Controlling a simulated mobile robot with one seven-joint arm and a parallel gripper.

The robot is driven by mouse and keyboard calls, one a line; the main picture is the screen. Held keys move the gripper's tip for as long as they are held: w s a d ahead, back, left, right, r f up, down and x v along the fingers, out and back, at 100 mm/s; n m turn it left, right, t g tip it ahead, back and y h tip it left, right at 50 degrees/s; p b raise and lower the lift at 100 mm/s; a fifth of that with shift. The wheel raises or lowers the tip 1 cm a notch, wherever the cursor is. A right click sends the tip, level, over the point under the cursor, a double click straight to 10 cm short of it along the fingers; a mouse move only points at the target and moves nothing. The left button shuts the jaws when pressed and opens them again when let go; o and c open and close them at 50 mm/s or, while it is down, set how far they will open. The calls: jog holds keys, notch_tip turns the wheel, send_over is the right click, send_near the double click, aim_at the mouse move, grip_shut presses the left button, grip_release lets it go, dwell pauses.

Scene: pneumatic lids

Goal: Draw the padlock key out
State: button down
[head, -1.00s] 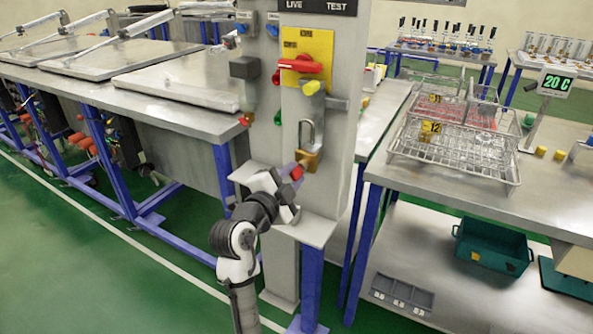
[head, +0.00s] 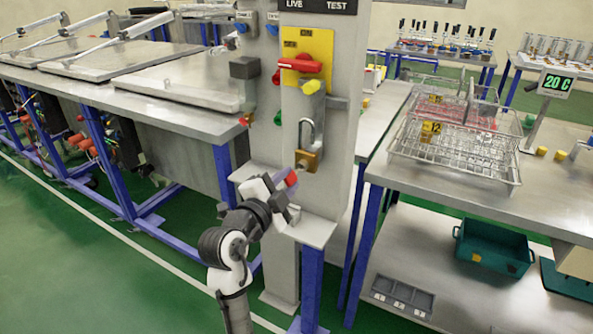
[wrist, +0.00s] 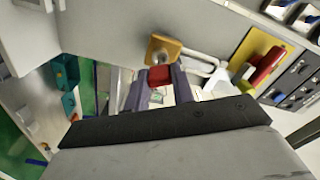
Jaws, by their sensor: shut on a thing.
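The brass padlock (head: 308,161) hangs by its steel shackle on the panel, below the red switch handle (head: 300,64). My gripper (head: 288,187) is just below and left of the padlock. It is shut on the red head of the padlock key (head: 291,180). In the wrist view the red key head (wrist: 160,74) sits between my two fingers (wrist: 158,88), and the padlock (wrist: 163,48) is just beyond it. A small grey round part shows at the padlock's near face. I cannot tell whether the key's tip is still inside the padlock.
The grey panel post (head: 337,150) stands close behind the padlock, with a small ledge (head: 312,232) below. A steel table (head: 190,112) with lids is at the left. Wire baskets (head: 455,150) stand on the right table. Open floor lies at the lower left.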

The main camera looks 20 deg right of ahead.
jog(key=shift+r, duration=0.1)
jog(key=s+a+r+p, duration=0.3)
jog(key=a+r, duration=0.1)
jog(key=r, duration=0.3)
jog(key=shift+r+p, duration=0.15)
jog(key=shift+p, duration=0.2)
dwell(0.4)
